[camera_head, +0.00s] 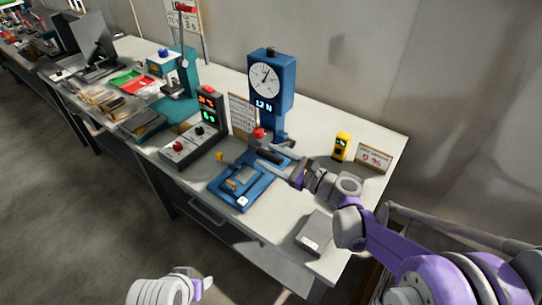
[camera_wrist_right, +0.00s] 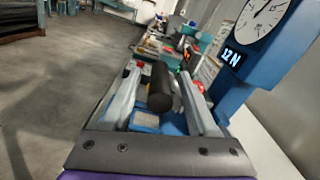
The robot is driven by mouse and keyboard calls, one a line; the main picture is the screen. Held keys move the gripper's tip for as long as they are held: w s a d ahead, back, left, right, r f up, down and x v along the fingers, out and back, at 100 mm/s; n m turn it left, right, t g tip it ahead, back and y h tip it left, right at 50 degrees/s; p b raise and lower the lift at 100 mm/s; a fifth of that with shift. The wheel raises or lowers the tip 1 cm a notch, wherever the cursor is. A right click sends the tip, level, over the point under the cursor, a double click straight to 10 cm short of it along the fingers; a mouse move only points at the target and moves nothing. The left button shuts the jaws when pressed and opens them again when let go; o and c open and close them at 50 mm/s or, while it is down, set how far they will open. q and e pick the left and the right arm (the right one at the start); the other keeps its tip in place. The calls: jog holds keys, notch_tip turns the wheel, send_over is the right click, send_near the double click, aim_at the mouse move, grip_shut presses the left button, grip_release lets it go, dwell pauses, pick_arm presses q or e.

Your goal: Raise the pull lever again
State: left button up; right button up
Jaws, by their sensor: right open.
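The blue force gauge stand (camera_head: 271,85) has a round dial and a lit display that seems to read 12 N; its dial (camera_wrist_right: 262,18) also shows in the right wrist view. A dark cylindrical grip (camera_wrist_right: 160,88), which looks like the pull lever's handle, lies between the fingers of my right gripper (camera_wrist_right: 160,76). These fingers are apart, with a gap visible beside the grip. In the head view my right gripper (camera_head: 277,163) is at the stand's front, partly hiding the lever. Part of my left arm (camera_head: 170,290) shows at the bottom edge; its fingers are unclear.
A control box (camera_head: 190,145) with lit displays stands left of the gauge. A yellow device (camera_head: 342,146) and a sign (camera_head: 374,158) stand to the right. A grey box (camera_head: 313,232) lies near the table's front edge. A teal press (camera_head: 180,80) stands farther left.

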grip_shut()
dwell(0.3)
dwell(1.2)
